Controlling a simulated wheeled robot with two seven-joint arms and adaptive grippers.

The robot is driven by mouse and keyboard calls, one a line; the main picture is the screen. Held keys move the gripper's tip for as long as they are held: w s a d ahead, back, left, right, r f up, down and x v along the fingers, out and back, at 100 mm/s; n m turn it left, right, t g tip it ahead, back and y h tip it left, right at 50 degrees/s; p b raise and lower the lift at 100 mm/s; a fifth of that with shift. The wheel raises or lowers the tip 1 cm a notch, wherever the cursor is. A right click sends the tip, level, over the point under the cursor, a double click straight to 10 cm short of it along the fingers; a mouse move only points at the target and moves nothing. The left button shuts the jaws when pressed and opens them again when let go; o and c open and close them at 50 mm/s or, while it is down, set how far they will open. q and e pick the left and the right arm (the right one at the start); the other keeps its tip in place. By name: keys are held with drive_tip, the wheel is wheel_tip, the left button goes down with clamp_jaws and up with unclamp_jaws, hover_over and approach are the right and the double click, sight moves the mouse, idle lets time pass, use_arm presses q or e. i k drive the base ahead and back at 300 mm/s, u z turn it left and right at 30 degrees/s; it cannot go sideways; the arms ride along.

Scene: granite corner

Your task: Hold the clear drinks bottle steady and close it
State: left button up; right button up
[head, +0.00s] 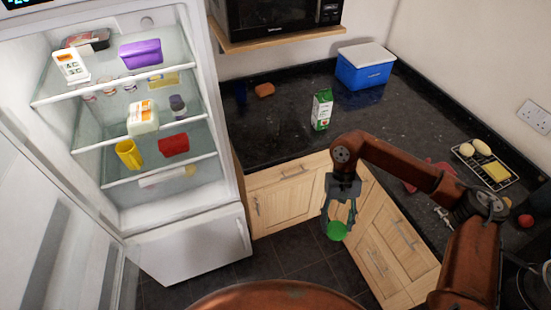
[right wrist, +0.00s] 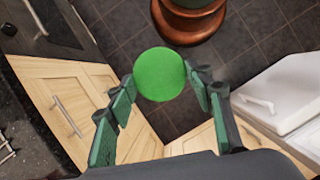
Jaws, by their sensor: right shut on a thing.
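My right gripper (head: 338,221) points down in front of the cabinets, below counter height, and is shut on a round green thing (head: 336,232). In the right wrist view the green thing (right wrist: 160,74) shows as a plain disc between the fingertips; I cannot tell whether it is a cap or a ball. It is held clear of the floor and touches no cabinet that I can see. I cannot make out a clear drinks bottle in either view. My left gripper is not in view.
The dark counter (head: 280,135) bears a green-and-white carton (head: 321,109), a blue cooler box (head: 364,67), an orange-brown sponge-like thing (head: 265,90) and a rack (head: 487,165) with food. An open fridge (head: 213,222) stands left. The counter's middle is mostly free.

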sight(274, 119)
drive_tip(key=k, duration=0.25)
drive_tip(key=u, duration=2.25)
drive_tip(key=k, duration=1.6)
drive_tip(key=z, duration=1.6)
drive_tip(key=i, duration=1.6)
